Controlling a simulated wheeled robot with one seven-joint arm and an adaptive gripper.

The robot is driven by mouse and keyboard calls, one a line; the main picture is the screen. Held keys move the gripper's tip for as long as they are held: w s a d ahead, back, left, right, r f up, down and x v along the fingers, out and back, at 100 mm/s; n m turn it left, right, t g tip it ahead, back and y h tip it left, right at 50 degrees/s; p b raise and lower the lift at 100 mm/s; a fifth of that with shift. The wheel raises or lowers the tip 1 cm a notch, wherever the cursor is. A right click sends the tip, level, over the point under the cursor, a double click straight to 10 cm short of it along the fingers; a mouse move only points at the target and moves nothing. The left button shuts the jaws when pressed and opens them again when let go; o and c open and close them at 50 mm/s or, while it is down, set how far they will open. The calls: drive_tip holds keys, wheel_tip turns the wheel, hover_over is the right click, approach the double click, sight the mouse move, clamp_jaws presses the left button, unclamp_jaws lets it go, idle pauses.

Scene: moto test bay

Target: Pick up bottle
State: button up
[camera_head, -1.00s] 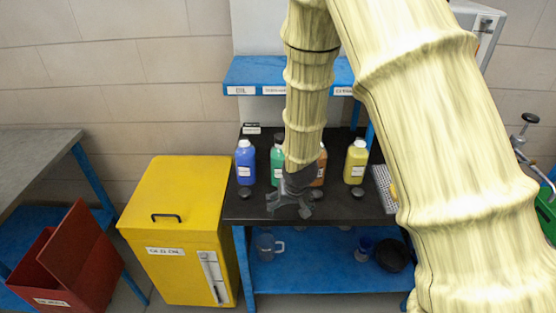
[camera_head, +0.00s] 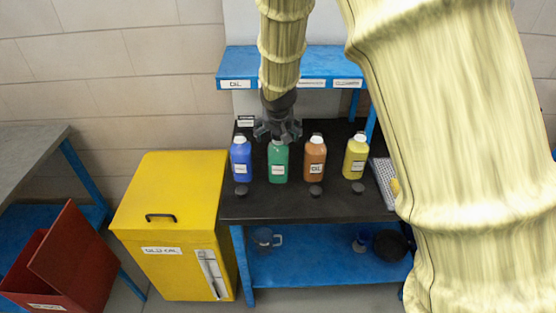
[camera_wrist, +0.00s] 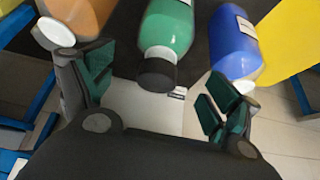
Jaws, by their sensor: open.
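Four bottles stand in a row on the black tabletop: a blue bottle (camera_head: 241,158), a green bottle (camera_head: 278,162), a brown bottle (camera_head: 314,160) and a yellow bottle (camera_head: 355,158). My gripper (camera_head: 278,132) is at the top of the green bottle in the head view. In the wrist view my open gripper (camera_wrist: 160,105) has its fingers on either side of the green bottle (camera_wrist: 167,28), whose dark cap (camera_wrist: 157,76) points toward the palm. The brown bottle (camera_wrist: 80,14) and blue bottle (camera_wrist: 233,45) flank it there. Contact cannot be told.
Small dark discs (camera_head: 316,190) lie in front of the bottles. A blue shelf (camera_head: 300,83) hangs behind and above. A yellow bin (camera_head: 170,215) stands left of the black table (camera_head: 270,207), with a red bin (camera_head: 70,255) farther left. A mug (camera_head: 265,238) is on the lower shelf.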

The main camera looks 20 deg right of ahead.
sight(278, 158)
drive_tip(key=shift+p+x, duration=1.3)
drive_tip(key=shift+x, duration=2)
drive_tip(key=shift+s+f, duration=0.1)
drive_tip(key=shift+s, duration=0.1)
drive_tip(key=c, duration=1.8)
clamp_jaws()
drive_tip(key=shift+w+r, duration=0.1)
drive_tip(key=shift+r, duration=0.1)
